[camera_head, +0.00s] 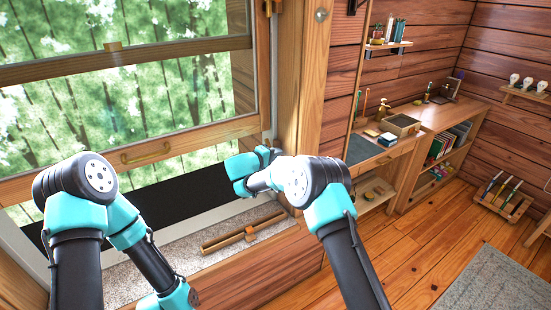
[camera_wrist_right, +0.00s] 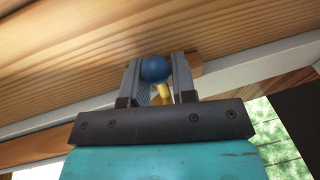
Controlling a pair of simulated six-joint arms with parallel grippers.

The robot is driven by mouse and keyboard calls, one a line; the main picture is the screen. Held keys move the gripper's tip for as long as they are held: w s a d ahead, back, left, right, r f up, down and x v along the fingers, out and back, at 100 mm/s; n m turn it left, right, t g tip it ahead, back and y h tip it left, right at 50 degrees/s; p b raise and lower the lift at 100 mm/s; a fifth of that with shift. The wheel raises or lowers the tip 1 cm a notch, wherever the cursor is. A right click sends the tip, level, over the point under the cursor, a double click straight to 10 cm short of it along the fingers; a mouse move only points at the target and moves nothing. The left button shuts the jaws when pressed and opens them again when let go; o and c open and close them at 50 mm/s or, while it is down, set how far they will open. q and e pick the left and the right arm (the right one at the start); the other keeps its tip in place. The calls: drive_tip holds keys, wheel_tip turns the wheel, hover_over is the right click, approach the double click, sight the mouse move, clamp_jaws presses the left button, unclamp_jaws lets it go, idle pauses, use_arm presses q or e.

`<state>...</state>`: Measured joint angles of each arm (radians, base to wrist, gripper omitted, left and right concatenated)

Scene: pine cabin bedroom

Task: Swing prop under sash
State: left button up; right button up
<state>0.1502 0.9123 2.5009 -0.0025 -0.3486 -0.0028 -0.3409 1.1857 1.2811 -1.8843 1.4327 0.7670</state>
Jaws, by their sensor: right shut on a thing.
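The wooden window sash (camera_head: 60,172) has a brass handle (camera_head: 146,153) on its bottom rail, with an open gap below it. In the right wrist view, my right gripper (camera_wrist_right: 155,64) is shut on a blue round knob (camera_wrist_right: 154,69), with a short yellow rod (camera_wrist_right: 166,94) showing below it, apparently the prop. Pale wood lies close behind the fingers. In the head view, my right wrist is by the right side of the window opening; its fingertips and the prop are hard to make out. My left arm crosses the sash at left; its gripper is out of view.
A wooden strip with a small orange-brown block (camera_head: 250,234) lies on the speckled sill (camera_head: 190,252). A dark band (camera_head: 180,194) shows under the sash. The right jamb (camera_head: 308,90) stands close to my right arm. A desk and shelves (camera_head: 430,125) stand farther right.

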drive_tip(key=n, duration=0.1)
drive_tip(key=r+n+g, duration=0.1)
drive_tip(key=n, duration=0.1)
drive_tip(key=shift+w+a+r+n+g, duration=0.1)
drive_tip(key=shift+w+r+n+g, duration=0.05)
drive_tip(key=shift+r+n+g, duration=0.15)
drive_tip(key=shift+w+a+r+n+g+h, duration=0.15)
drive_tip(key=shift+r+n+g, duration=0.1)
drive_tip(key=shift+n, duration=0.35)
drive_tip(key=shift+w+d+r+n+g+h, duration=0.15)
drive_tip(key=shift+n+g, duration=0.1)
drive_tip(key=shift+n, duration=0.35)
drive_tip(key=shift+a, duration=0.1)
drive_tip(key=o, duration=0.9)
drive_tip(key=shift+s, duration=0.1)
drive_tip(key=v, duration=1.2)
drive_tip(key=shift+o, duration=0.3)
